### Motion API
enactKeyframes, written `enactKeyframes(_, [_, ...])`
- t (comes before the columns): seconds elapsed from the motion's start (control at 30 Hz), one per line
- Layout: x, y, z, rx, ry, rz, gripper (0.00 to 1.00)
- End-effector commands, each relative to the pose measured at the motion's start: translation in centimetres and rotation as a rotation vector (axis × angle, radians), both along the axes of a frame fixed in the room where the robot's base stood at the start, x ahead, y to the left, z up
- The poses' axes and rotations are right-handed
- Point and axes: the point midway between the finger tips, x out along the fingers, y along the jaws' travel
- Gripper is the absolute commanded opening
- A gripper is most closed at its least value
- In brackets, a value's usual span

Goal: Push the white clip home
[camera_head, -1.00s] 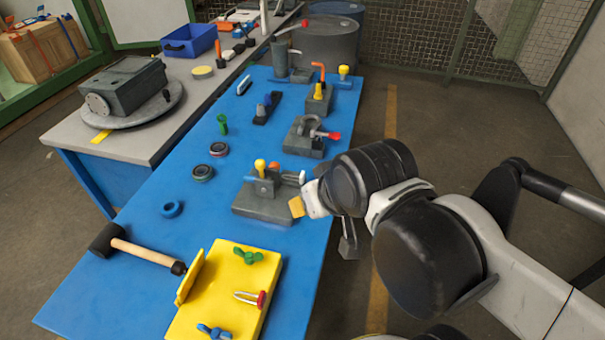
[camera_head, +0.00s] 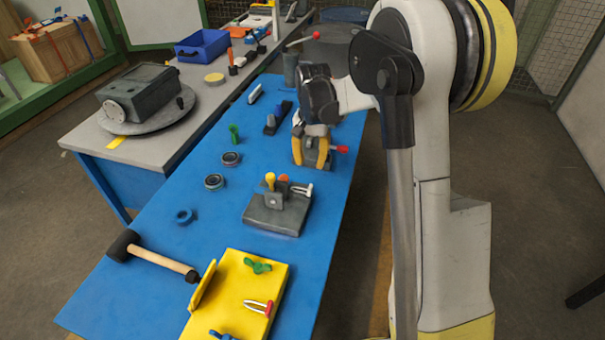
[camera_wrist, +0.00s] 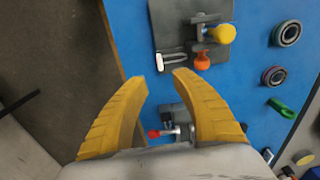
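The white clip (camera_head: 302,190) is a small U-shaped piece at the right side of a grey fixture block (camera_head: 262,222) on the blue table. It also shows in the wrist view (camera_wrist: 172,66), just beyond my fingertips in the picture, beside an orange knob (camera_wrist: 202,62). How far it is seated I cannot tell. My gripper (camera_head: 310,160) points down over the fixture behind that one, with its yellow fingers apart. In the wrist view my gripper (camera_wrist: 160,79) is open and nothing shows between its fingertips. It appears apart from the clip.
A yellow knob (camera_head: 270,179) stands on the clip's block. A red-ended fixture (camera_head: 341,149) is under my gripper. A yellow board (camera_head: 235,290) and a mallet (camera_head: 150,256) lie nearer. Black rings (camera_head: 214,181) lie to the left, with bare blue table around them.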

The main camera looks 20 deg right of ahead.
Motion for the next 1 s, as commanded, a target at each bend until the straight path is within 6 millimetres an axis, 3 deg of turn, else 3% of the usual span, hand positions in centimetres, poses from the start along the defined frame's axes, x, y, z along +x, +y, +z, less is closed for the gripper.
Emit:
enactKeyframes(0.27, [0.7, -0.6, -3.0, 0.005, 0.028, -0.030, 0.32])
enactKeyframes(0.7, [0.7, -0.5, -11.0, 0.004, 0.026, -0.029, 0.32])
enactKeyframes(1.0, [0.7, -0.5, -12.3, 0.004, 0.026, -0.028, 0.32])
